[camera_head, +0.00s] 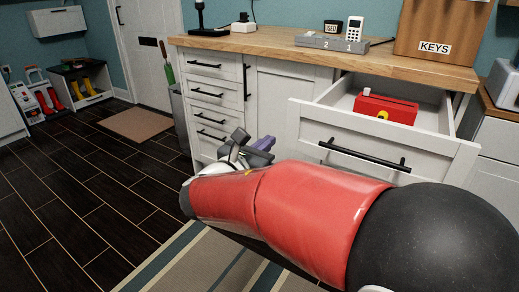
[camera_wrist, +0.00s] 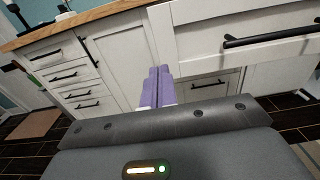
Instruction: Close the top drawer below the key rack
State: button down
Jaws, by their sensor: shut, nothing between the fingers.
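The top drawer (camera_head: 300,122) below the key rack (camera_head: 434,48) is pulled out, with a white front and a long black handle (camera_head: 362,154). A red box (camera_head: 386,109) with a yellow mark lies inside it. The drawer front also shows at the upper right of the wrist view (camera_wrist: 225,32), with its handle (camera_wrist: 272,37). My gripper (camera_head: 262,148) is in front of the cabinet, left of the open drawer. Its purple fingers (camera_wrist: 158,88) are together and empty, apart from the drawer front. My red arm hides part of the cabinet below the drawer.
The wooden countertop (camera_head: 270,40) holds a grey numbered tray (camera_head: 331,43) and small devices. Closed drawers (camera_head: 208,92) stand at the left of the cabinet. A striped rug (camera_head: 190,262) lies on dark floor tiles, and the floor at left is clear.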

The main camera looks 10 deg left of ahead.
aim_at(288, 125)
jog(key=x, duration=0.8)
jog(key=shift+w+p, duration=0.1)
jog(key=shift+p, duration=0.25)
jog(key=shift+d, duration=0.1)
